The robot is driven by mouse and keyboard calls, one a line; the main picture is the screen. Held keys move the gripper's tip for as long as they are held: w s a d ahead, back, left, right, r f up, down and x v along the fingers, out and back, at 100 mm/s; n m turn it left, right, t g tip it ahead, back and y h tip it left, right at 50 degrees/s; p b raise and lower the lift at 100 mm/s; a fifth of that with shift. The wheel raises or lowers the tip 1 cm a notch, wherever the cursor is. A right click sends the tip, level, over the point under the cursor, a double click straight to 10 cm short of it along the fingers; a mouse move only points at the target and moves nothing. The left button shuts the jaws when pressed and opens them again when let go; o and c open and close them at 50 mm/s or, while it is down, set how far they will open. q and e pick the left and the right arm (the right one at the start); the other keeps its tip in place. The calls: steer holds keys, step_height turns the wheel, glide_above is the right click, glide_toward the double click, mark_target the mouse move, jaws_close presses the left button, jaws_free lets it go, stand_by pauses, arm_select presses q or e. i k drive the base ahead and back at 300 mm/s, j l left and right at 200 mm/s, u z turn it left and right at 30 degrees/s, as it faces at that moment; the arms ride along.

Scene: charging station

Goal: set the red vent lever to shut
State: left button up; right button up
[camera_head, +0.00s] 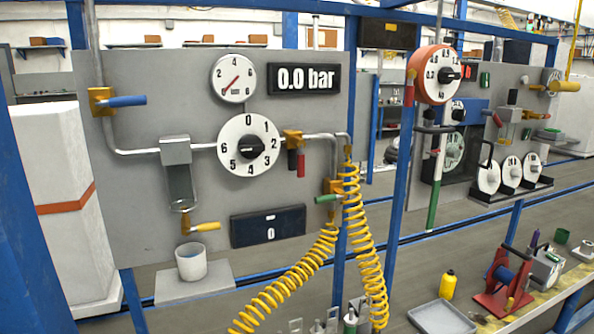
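The red vent lever (300,166) hangs straight down from a brass valve body (292,137) on the pipe, right of the large numbered dial (243,145) on the grey panel. A dark cylindrical part hangs just left of the lever. Neither of my grippers is in view, and nothing touches the lever.
The display (304,79) reads 0.0 bar, beside a round gauge (233,78). A blue lever (127,101), a yellow lever (207,227) and a green lever (326,199) stick out nearby. Yellow coiled hoses (361,238) hang below right, near a blue post (402,150).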

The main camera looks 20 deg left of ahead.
mark_target(301, 165)
steer(key=i+l, duration=0.4)
steer(key=i+l+u, duration=0.55)
